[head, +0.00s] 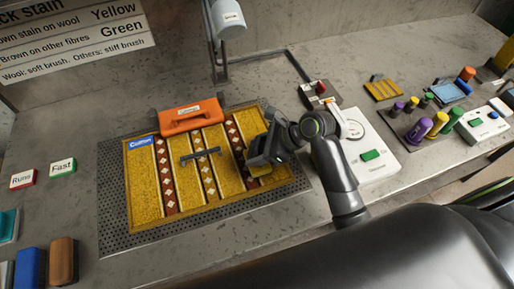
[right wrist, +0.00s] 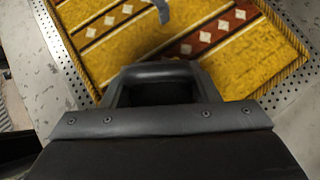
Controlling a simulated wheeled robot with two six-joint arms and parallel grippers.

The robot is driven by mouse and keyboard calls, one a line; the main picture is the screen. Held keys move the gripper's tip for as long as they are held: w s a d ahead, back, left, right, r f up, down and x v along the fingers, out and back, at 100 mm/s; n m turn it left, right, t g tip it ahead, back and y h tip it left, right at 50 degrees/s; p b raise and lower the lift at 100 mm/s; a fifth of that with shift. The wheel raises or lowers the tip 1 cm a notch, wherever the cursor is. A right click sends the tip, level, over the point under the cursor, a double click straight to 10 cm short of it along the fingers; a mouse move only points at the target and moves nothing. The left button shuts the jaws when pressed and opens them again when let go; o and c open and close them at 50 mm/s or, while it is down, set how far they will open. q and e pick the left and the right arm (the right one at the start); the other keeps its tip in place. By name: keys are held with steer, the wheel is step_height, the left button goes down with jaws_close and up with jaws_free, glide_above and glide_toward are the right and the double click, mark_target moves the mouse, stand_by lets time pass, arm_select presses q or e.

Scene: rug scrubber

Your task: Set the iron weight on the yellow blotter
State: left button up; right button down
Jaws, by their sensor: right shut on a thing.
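My right gripper (head: 262,158) is low over the right part of the yellow and brown striped rug (head: 145,190). It is shut on a dark thing, seen in the right wrist view as a dark bar-shaped piece (right wrist: 155,72), which I take to be the iron weight; it blends with the gripper. Its underside is hidden, so I cannot tell whether it touches anything. A grey bar-like handle (head: 200,154) sits mid-rug. My left gripper is not in view.
An orange handled block (head: 190,115) stands at the rug's back edge. A white device with a dial and green button (head: 368,150) stands right of the rug. Several bottles and small pads (head: 383,90) are farther right. Coloured brushes (head: 62,262) lie front left.

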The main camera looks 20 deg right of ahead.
steer(key=shift+f, duration=0.25)
steer(key=c, duration=0.8)
jaws_free()
steer(key=shift+c, duration=0.2)
steer(key=o, duration=0.4)
steer(key=shift+f, duration=0.1)
step_height(320, 180, up, 10)
steer(key=shift+r, duration=0.1)
steer(key=shift+r+p, duration=0.1)
steer(key=shift+p, duration=1.1)
